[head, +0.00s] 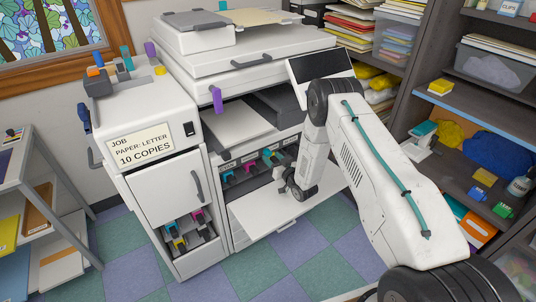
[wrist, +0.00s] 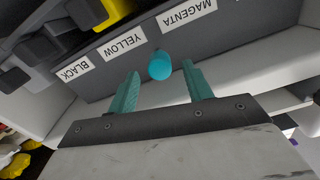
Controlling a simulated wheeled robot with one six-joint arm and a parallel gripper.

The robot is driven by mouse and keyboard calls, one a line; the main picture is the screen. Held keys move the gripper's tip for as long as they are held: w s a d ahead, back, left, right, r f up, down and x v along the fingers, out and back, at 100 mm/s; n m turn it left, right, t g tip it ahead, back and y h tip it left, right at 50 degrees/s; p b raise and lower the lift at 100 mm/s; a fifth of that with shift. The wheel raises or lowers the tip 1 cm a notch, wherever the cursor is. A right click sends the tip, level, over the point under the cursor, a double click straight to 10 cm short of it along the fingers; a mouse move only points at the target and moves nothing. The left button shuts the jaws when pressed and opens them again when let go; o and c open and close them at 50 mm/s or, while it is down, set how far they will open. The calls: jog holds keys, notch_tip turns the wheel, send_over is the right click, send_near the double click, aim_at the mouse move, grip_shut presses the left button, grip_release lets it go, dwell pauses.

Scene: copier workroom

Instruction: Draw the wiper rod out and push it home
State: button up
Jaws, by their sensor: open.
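A round teal knob (wrist: 160,65), seen end-on, shows in the wrist view on the dark copier front between the YELLOW and MAGENTA labels. It looks like the end of the wiper rod; its shaft is hidden. My gripper (wrist: 160,69) is open, with one teal finger on each side of the knob and a gap on both sides. Nothing is held. In the head view my gripper (head: 297,188) is low at the copier's open front, and I cannot make out the knob there.
The copier's white front cover (head: 275,212) is folded down below my gripper. Coloured toner cartridges (head: 250,168) sit in the opening to the left. A purple handle (head: 217,99) hangs higher up. A lower drawer (head: 190,240) with cartridges stands open. Shelves (head: 480,170) are on the right.

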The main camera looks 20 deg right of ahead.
jog(key=shift+v, duration=0.8)
